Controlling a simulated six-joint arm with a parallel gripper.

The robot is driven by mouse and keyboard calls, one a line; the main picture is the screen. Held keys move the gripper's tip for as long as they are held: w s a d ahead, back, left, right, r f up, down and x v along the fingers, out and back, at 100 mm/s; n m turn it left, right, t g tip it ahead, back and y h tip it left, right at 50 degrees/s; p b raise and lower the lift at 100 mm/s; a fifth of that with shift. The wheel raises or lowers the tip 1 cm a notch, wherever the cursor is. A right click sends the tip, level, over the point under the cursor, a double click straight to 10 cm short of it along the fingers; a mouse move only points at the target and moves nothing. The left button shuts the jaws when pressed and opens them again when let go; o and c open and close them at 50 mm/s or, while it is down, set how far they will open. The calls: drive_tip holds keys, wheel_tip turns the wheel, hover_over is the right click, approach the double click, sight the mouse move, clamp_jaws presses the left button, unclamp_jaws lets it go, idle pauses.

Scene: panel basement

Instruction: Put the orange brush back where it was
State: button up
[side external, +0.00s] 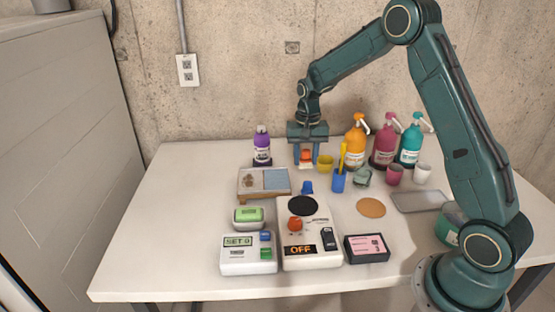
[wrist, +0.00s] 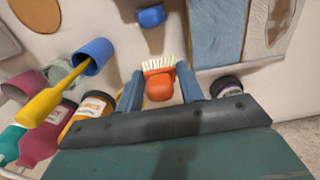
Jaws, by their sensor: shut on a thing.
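The orange brush (side external: 306,156) with white bristles is between the fingers of my gripper (side external: 307,161), near the back of the table. In the wrist view the brush (wrist: 159,87) shows its orange body between both fingers of the gripper (wrist: 158,70), with its bristles pointing away from the palm. My gripper is shut on it. I cannot tell whether the bristles touch the table. No marked place for the brush can be made out.
A purple bottle (side external: 262,147) stands left of the gripper, and a yellow cup (side external: 325,162) and blue cup (side external: 339,183) with a yellow-handled tool stand close right. Pump bottles (side external: 356,143) stand farther right. A two-part tray (side external: 240,191) lies in front, left of a small blue object (side external: 307,187).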

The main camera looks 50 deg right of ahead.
sight(306, 149)
drive_tip(key=shift+f, duration=3.45)
drive_tip(key=shift+f, duration=0.1)
drive_tip(key=o, duration=0.7)
drive_tip(key=shift+o, duration=0.2)
wheel_tip(306, 149, up, 12)
drive_tip(key=shift+f, duration=0.2)
drive_tip(key=shift+r, duration=0.35)
